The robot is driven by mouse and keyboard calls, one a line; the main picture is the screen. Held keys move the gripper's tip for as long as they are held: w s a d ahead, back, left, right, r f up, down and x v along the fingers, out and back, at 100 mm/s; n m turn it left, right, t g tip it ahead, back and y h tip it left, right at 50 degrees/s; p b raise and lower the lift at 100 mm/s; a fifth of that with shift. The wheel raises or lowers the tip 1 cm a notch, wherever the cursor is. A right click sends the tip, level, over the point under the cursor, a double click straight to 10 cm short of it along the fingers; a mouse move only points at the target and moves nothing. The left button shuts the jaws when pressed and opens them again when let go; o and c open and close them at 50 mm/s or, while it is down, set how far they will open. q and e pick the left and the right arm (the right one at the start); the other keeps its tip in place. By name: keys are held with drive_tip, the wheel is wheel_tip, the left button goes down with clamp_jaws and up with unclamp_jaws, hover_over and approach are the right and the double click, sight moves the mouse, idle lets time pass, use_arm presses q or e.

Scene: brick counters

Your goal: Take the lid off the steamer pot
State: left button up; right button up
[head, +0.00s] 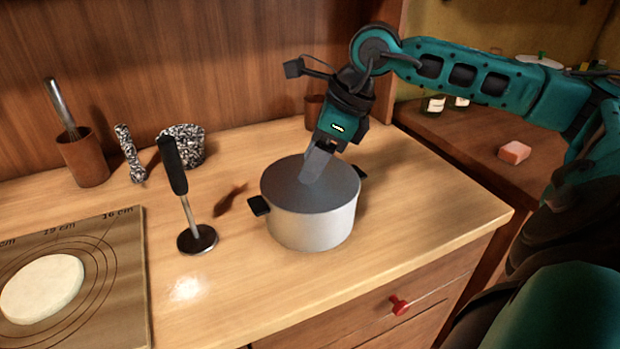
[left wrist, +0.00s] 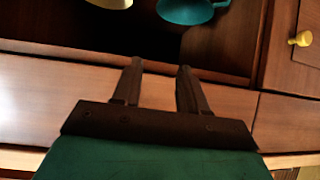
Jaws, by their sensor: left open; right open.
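The steamer pot (head: 312,225) is a light grey pot with black side handles on the wooden counter. Its flat, darker grey lid (head: 335,190) sits on top. My right gripper (head: 312,172) points down at the middle of the lid, its fingertips at or just above it. Any knob on the lid is hidden by the fingers. It is open, though the gap between its fingers is hard to see from this side. My left gripper (left wrist: 155,80) shows only in the left wrist view, open and empty, before wooden furniture, away from the pot.
A black-handled masher (head: 184,200) stands left of the pot. Behind it are a speckled mortar (head: 185,146), a pestle (head: 130,153) and a brown cup (head: 84,158). A mat (head: 125,290) with dough lies at left. Counter in front of the pot is clear.

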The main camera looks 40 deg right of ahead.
drive_tip(key=shift+c, duration=0.2)
clamp_jaws()
idle(0.3)
